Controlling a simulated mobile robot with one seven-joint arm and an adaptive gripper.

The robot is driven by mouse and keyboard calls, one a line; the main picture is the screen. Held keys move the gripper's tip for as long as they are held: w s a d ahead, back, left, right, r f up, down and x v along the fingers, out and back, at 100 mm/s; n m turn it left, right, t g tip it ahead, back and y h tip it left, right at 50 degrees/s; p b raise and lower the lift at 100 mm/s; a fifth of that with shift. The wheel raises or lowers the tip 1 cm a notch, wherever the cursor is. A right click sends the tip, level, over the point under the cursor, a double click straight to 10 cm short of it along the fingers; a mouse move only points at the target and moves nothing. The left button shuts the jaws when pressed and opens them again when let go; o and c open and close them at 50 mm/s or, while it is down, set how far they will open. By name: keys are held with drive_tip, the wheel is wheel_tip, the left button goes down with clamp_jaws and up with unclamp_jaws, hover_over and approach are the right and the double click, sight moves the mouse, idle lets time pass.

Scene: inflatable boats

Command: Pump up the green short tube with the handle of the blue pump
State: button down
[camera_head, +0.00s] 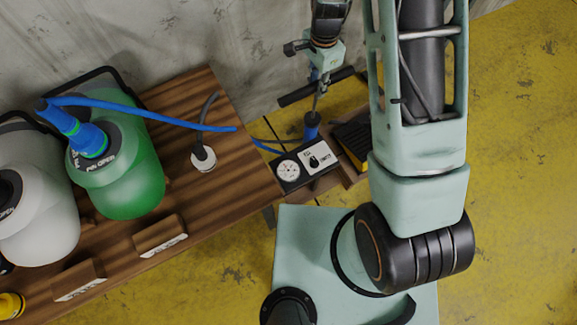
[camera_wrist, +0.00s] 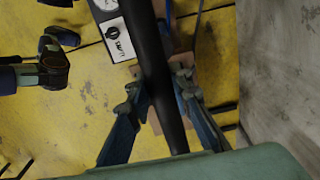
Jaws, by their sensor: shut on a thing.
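The green short tube (camera_head: 130,175) is a rounded green body standing on the wooden bench, with a blue fitting at its top. A blue hose (camera_head: 175,119) runs from that fitting toward the blue pump (camera_head: 311,126). The pump stands beyond the bench's right end, its thin rod showing below the black bar handle (camera_head: 297,97). My gripper (camera_wrist: 160,87) is shut on the handle, which passes between its two fingers in the wrist view. Much of the pump's body is hidden.
A white container (camera_head: 40,220) stands left of the green one. Small wooden blocks (camera_head: 160,236) and a round white plate with a grey hose (camera_head: 203,158) are on the bench. A gauge-and-dial panel (camera_head: 303,165) sits by the pump. A concrete wall (camera_head: 190,35) is behind.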

wheel_tip(320, 180, down, 12)
drive_tip(key=b, duration=0.9)
drive_tip(key=shift+f+b, duration=0.15)
drive_tip(key=shift+b, duration=0.15)
drive_tip(key=shift+r, duration=0.25)
drive_tip(key=shift+r+p, duration=0.1)
drive_tip(key=shift+p, duration=0.2)
drive_tip(key=r+p, duration=0.4)
drive_tip(key=r, duration=0.2)
drive_tip(key=r+p, duration=0.5)
drive_tip(key=r, duration=0.2)
drive_tip(key=r+p, duration=0.5)
drive_tip(key=r, duration=0.2)
drive_tip(key=shift+w+r, duration=0.15)
drive_tip(key=shift+w, duration=0.1)
drive_tip(key=f+b, duration=0.4)
drive_tip(key=f, duration=0.3)
drive_tip(key=f+b, duration=0.5)
drive_tip(key=f, duration=0.1)
drive_tip(key=f+b, duration=0.5)
drive_tip(key=f, duration=0.2)
drive_tip(key=shift+s+f, duration=0.3)
drive_tip(key=shift+s, duration=0.05)
drive_tip(key=shift+r, duration=0.15)
